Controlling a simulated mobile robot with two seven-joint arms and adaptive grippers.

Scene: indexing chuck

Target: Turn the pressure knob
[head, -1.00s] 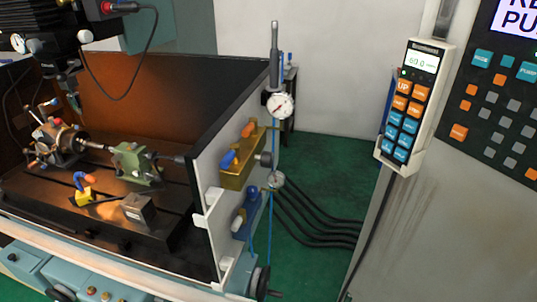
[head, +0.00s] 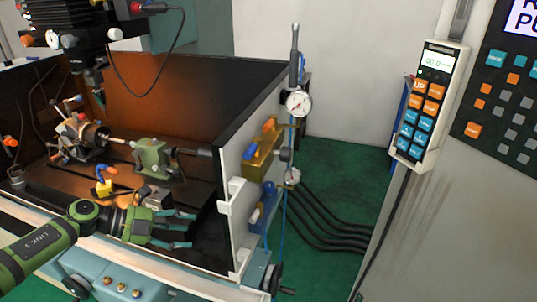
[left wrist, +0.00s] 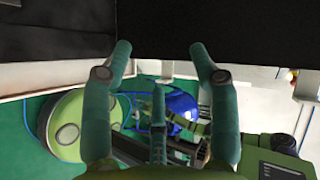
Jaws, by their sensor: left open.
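A pressure gauge (head: 298,103) with a white dial stands at the right end of the machine's side panel. Below it, a brass-coloured block (head: 262,155) with an orange and a blue lever carries a dark round knob (head: 285,155) on its right side. I cannot tell for sure that this is the pressure knob. My left gripper (head: 193,230) is open and empty, over the front of the machine bed, left of the side panel and apart from the knob. My right gripper is not in view.
The white side panel (head: 232,170) stands between my left gripper and the knob. A blue block (head: 262,208) sits below the brass one. A chuck (head: 80,135) and a green tailstock (head: 151,156) stand on the bed. Hoses cross the green floor. A control pendant (head: 430,105) hangs at right.

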